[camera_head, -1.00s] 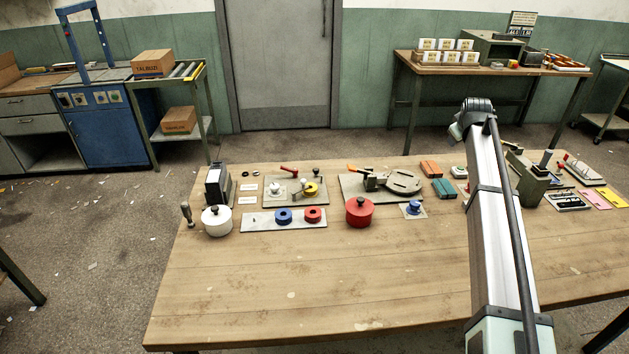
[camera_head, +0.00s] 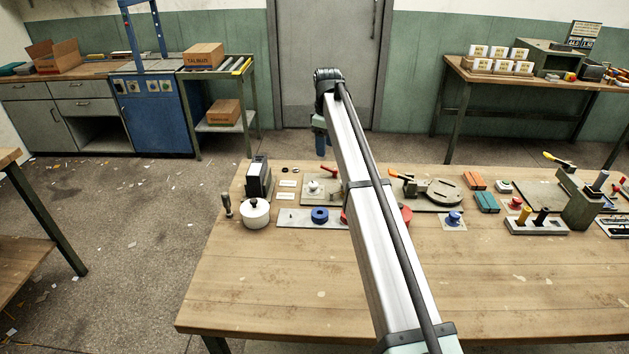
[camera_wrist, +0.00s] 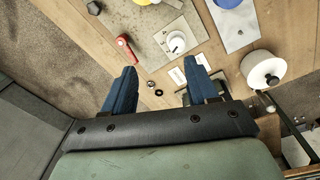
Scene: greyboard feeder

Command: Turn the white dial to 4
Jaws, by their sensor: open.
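The white dial (camera_head: 314,187) is a small round knob on a grey plate (camera_head: 294,203) toward the back of the table. In the wrist view the white dial (camera_wrist: 176,42) lies beyond the fingertips, and its marks are too small to read. A red lever (camera_wrist: 126,47) and part of a yellow knob share its plate. My gripper (camera_head: 321,146) is above the back of the table, near the dial's plate. In the wrist view my gripper (camera_wrist: 163,77) has its two blue fingers spread apart with nothing between them.
A white pot-like object (camera_head: 255,216) with a black knob stands left of the plate. A dark box (camera_head: 259,177) stands behind it. My arm hides part of the tabletop. The table's front is clear.

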